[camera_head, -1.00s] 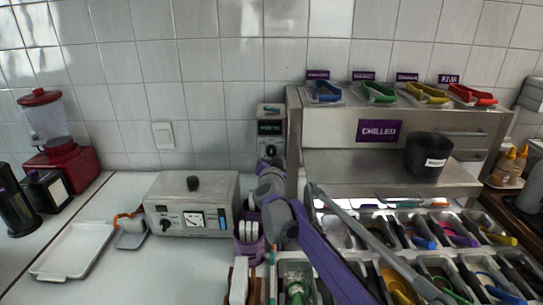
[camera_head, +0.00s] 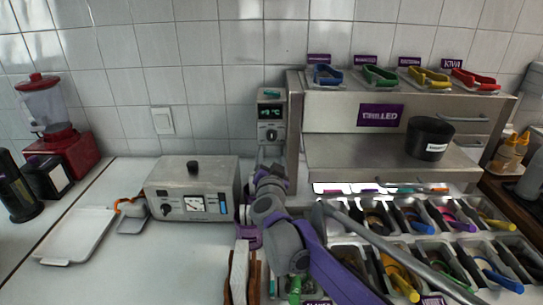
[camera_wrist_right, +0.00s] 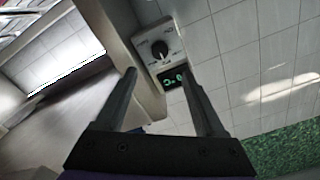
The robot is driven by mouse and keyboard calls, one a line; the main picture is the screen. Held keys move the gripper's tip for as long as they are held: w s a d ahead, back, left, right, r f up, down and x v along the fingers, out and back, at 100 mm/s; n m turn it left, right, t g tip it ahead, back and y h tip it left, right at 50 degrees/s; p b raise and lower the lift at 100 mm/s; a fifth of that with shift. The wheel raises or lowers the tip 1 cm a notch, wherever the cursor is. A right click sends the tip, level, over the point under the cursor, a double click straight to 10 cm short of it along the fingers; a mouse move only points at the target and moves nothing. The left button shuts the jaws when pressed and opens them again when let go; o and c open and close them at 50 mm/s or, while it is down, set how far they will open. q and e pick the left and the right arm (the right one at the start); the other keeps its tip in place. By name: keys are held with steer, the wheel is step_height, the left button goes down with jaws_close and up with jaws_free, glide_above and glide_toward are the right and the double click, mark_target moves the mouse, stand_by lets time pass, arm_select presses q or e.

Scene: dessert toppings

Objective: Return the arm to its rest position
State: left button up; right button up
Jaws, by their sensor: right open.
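My right arm (camera_head: 283,245) comes in from the bottom right, and its purple and grey forearm reaches toward the back wall beside the metal cooker. The right gripper (camera_head: 268,172) is at the far end, small in the head view, below the control box. In the right wrist view, its two dark fingers (camera_wrist_right: 158,72) are spread apart with nothing between them. The control box (camera_wrist_right: 160,52), with a dial and green display, shows beyond the fingertips; it also stands against the wall in the head view (camera_head: 271,118). My left gripper is not in view.
The metal cooker (camera_head: 192,190) is left of the arm. The steel shelf unit (camera_head: 325,155) with a black container (camera_head: 430,138) stands right of it. Topping bins (camera_head: 455,248) with coloured tools lie under and right of the arm.

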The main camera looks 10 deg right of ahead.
steer(key=s+a+f+n+g+y+p, duration=0.1)
steer(key=s+a+n+g+y+p, duration=0.2)
steer(key=s, duration=0.5)
steer(key=s+f+n+g+y+p, duration=0.1)
steer(key=s+n+y+p, duration=0.25)
steer(key=s, duration=0.45)
steer(key=s+d+f+g+h+p, duration=0.1)
steer(key=s+f, duration=0.3)
steer(key=s, duration=0.4)
steer(key=s+d+f+n+g+h+p, duration=0.1)
steer(key=s+d+f+g, duration=0.3)
steer(key=s, duration=0.4)
steer(key=s+d+f+g+h+p, duration=0.1)
steer(key=s+d+f+g, duration=0.1)
steer(key=s+f, duration=0.3)
steer(key=s+g, duration=0.1)
steer(key=s, duration=0.2)
steer(key=shift+d+f+n+p, duration=0.25)
steer(key=shift+d+n+p, duration=0.05)
steer(key=shift+n+p, duration=0.05)
